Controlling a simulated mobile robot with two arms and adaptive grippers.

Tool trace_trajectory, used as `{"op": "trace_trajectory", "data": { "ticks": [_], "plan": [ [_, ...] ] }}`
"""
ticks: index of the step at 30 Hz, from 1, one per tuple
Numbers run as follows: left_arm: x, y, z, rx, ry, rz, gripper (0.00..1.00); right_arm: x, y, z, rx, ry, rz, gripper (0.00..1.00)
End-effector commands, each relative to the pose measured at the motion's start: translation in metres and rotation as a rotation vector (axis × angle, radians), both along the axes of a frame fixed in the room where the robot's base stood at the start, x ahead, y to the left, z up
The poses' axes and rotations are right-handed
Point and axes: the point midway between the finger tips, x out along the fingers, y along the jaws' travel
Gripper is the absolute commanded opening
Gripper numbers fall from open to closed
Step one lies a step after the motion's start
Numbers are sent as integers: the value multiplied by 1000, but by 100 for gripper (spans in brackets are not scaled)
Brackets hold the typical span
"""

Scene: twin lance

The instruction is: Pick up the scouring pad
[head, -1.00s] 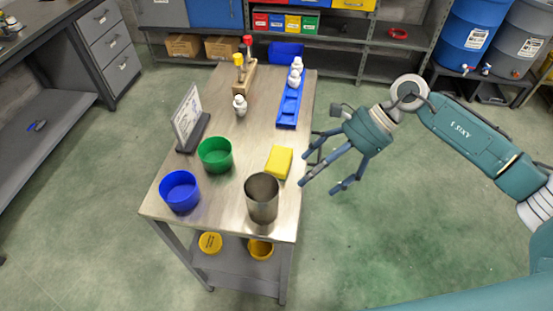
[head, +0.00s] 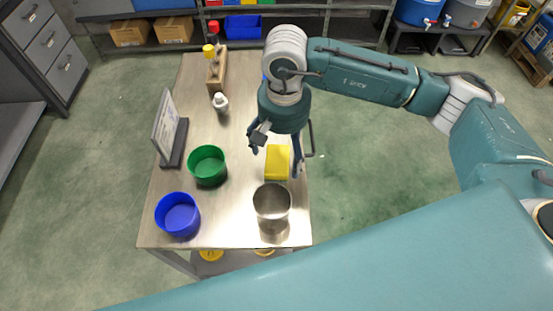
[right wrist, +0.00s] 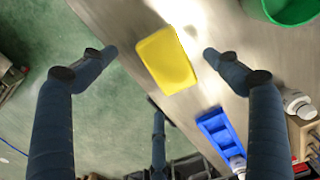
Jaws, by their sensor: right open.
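The yellow scouring pad (head: 277,163) lies flat on the metal table (head: 229,220), near its right edge. My right gripper (head: 274,152) is over the table at the pad's far end, pointing down with its fingers spread. In the right wrist view the pad (right wrist: 167,60) lies between the two side fingers of the open gripper (right wrist: 160,54), with a gap on both sides. The third finger is below it in the picture. No finger clearly touches the pad. My left gripper is not in view.
A metal cup (head: 272,203) stands just in front of the pad. A green bowl (head: 207,164) and a blue bowl (head: 177,215) are to the left. A sign stand (head: 170,135) and a white bottle (head: 220,102) stand farther back. A blue tray (right wrist: 220,135) shows in the right wrist view.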

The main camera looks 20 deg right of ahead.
Motion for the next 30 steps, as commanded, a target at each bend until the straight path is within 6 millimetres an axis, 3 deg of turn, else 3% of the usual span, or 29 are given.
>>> {"op": "trace_trajectory", "data": {
  "ticks": [7, 12, 20, 26, 30],
  "plan": [
    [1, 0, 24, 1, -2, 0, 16, 0, -2, -28, 0, 6, -2, 89],
    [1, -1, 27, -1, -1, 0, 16, 1, -1, -49, 1, 3, -1, 89],
    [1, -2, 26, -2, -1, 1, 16, 2, -1, -53, 1, 0, -1, 89],
    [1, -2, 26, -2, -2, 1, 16, 2, -1, -53, 1, 1, -1, 49],
    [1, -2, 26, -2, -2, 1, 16, 2, -1, -53, 1, 1, -2, 48]
  ]
}}
